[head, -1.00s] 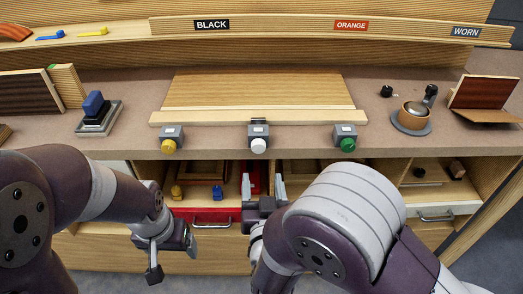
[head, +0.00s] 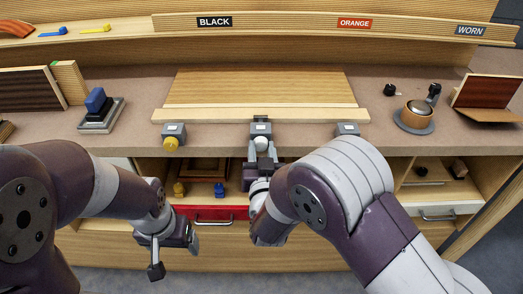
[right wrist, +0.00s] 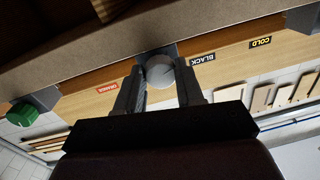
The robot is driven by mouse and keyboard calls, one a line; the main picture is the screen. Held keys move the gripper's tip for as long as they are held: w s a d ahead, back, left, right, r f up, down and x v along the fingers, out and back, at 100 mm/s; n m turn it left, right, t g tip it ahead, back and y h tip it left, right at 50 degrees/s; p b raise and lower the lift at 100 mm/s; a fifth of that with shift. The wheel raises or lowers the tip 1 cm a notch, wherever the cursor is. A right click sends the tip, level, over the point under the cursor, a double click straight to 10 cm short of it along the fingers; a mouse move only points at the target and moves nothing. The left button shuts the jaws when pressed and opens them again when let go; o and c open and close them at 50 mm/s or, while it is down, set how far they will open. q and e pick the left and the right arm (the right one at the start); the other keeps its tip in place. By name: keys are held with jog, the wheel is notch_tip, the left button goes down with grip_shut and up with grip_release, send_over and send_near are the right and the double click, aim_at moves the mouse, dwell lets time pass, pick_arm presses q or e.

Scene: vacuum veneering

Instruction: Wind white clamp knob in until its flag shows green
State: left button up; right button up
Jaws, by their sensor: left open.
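The white clamp knob (head: 261,144) is on the front of the middle grey clamp (head: 260,130), at the bench's front edge. It also shows as a round pale face in the right wrist view (right wrist: 160,72). My right gripper (head: 262,153) has one finger on each side of the knob. I cannot tell whether the fingers press on it. No green shows on the middle clamp, and its flag is too small to read. My left gripper (head: 174,257) is open and empty, low in front of the drawers, apart from the clamps.
A yellow-knobbed clamp (head: 173,134) stands to the left. The right clamp (head: 347,129) shows its green knob in the right wrist view (right wrist: 22,114). A wooden board (head: 260,88) lies behind them. A red drawer (head: 208,213) is below; a round metal pot (head: 415,116) stands right.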

jog(key=m+b, duration=0.2)
jog(key=shift+f+b, duration=0.3)
jog(key=shift+b, duration=0.1)
jog(key=shift+r+m, duration=0.2)
jog(key=shift+m, duration=0.2)
jog(key=shift+r, duration=0.1)
jog(key=o, duration=1)
jog(key=shift+o, duration=0.2)
jog(key=s, duration=1.2)
jog(key=shift+s+d, duration=0.35)
